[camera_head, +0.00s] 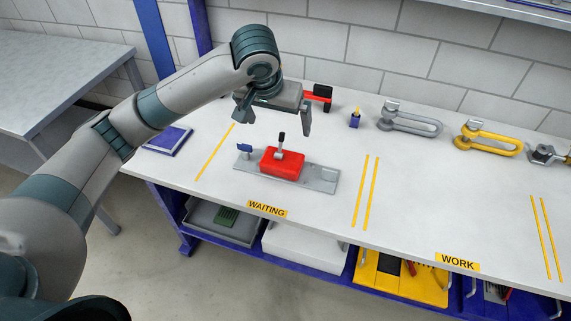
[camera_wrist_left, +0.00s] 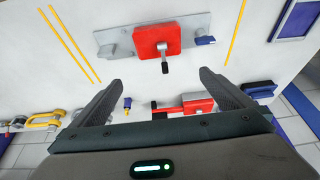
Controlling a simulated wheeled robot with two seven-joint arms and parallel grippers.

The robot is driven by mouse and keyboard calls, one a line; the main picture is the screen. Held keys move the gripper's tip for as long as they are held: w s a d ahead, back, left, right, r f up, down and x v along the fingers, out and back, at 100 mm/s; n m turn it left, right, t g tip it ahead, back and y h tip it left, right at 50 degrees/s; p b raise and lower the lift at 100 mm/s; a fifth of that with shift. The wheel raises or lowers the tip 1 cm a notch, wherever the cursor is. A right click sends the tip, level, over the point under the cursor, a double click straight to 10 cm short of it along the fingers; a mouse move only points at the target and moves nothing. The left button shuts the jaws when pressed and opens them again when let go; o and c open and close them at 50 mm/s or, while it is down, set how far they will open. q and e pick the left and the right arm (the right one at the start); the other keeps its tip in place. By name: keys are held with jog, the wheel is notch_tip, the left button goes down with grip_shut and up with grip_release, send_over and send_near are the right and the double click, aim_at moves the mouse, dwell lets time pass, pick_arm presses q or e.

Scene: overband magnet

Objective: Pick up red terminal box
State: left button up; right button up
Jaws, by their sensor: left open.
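The red terminal box (camera_head: 282,164) sits on a grey plate (camera_head: 323,179) in the area marked WAITING, with a dark-tipped lever standing up from it. In the left wrist view the red terminal box (camera_wrist_left: 157,40) lies beyond the fingertips, near the top middle. My left gripper (camera_head: 272,116) is open and empty, above the table and behind the box, apart from it. It also shows in the left wrist view (camera_wrist_left: 168,88), its two fingers wide apart. My right gripper is not in view.
A second red part (camera_head: 318,97) with a black block lies behind my left gripper. A blue pen holder (camera_head: 354,121), a grey shackle (camera_head: 408,120) and a yellow shackle (camera_head: 487,139) stand along the back. A blue book-like item (camera_head: 168,140) lies at left. The table front is clear.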

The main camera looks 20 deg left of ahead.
pick_arm(q)
jog(key=p, duration=0.1)
send_over(285, 151)
jog(key=s, duration=0.2)
notch_tip(285, 151, down, 10)
jog(key=shift+w+f, duration=0.15)
jog(key=shift+f, duration=0.05)
jog(key=shift+w+f, duration=0.15)
jog(key=shift+f, duration=0.25)
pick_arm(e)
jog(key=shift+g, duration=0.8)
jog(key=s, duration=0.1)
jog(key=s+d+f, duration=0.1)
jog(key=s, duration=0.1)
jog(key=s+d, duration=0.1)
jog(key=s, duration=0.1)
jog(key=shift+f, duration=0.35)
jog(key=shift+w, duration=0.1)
